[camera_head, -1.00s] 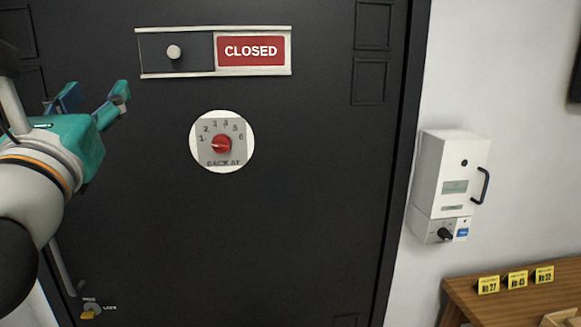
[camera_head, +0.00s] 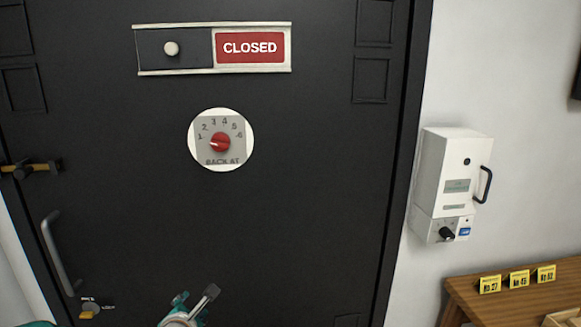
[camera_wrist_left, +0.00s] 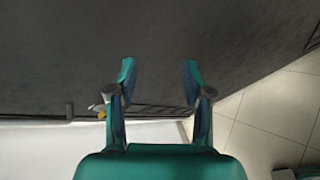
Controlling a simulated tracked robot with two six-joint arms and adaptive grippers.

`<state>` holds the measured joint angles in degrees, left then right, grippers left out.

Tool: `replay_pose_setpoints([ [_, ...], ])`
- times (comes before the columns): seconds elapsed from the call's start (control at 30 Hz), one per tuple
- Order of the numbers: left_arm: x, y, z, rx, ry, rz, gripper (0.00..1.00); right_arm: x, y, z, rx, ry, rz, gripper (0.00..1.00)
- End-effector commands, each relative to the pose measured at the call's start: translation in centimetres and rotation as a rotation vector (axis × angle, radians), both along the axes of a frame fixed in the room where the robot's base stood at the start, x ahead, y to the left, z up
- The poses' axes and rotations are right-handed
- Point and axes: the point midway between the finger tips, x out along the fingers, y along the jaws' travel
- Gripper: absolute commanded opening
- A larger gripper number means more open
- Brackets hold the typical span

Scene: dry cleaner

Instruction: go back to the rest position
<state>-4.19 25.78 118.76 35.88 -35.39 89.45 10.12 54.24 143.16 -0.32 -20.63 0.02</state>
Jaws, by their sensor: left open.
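My left gripper (camera_head: 196,296) is low at the bottom edge of the head view, in front of the dark door (camera_head: 290,230). In the left wrist view its two fingers (camera_wrist_left: 159,72) stand apart with nothing between them, so it is open and empty. The door surface lies beyond the fingertips. My right gripper is not in view.
The door carries a slider sign reading CLOSED (camera_head: 250,47), a BACK AT dial with a red knob (camera_head: 220,142), a handle (camera_head: 58,252), a bolt (camera_head: 32,170) and a lock knob (camera_head: 88,310). Right are a white wall box (camera_head: 452,170) and wooden table (camera_head: 462,287).

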Motion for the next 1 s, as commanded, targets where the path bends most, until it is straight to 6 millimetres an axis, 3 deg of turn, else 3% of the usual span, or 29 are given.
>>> replay_pose_setpoints([
  [0.03,-1.1,-0.1,-4.3,0.055,0.09,-0.049,0.5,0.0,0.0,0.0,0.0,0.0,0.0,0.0],
  [0.2,-6.6,-1.2,-16.1,0.24,0.354,-0.298,0.5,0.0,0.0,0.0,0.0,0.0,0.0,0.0],
  [0.37,-14.6,-3.3,-25.2,0.39,0.568,-0.649,0.5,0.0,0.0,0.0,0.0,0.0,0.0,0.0],
  [0.5,-23.4,-6.4,-30.4,0.516,0.669,-1.093,0.5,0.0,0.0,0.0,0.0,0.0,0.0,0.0],
  [0.6,-28.9,-9.0,-31.4,0.641,0.616,-1.482,0.5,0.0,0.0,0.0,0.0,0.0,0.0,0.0],
  [0.7,-31.1,-10.0,-30.9,0.775,0.498,-1.747,0.5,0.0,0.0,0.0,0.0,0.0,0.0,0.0],
  [0.83,-31.7,-10.4,-30.8,0.902,0.384,-1.929,0.5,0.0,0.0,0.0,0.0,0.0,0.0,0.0],
  [1.0,-31.7,-10.2,-30.8,0.966,0.335,-1.997,0.5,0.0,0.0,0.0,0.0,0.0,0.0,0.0],
])
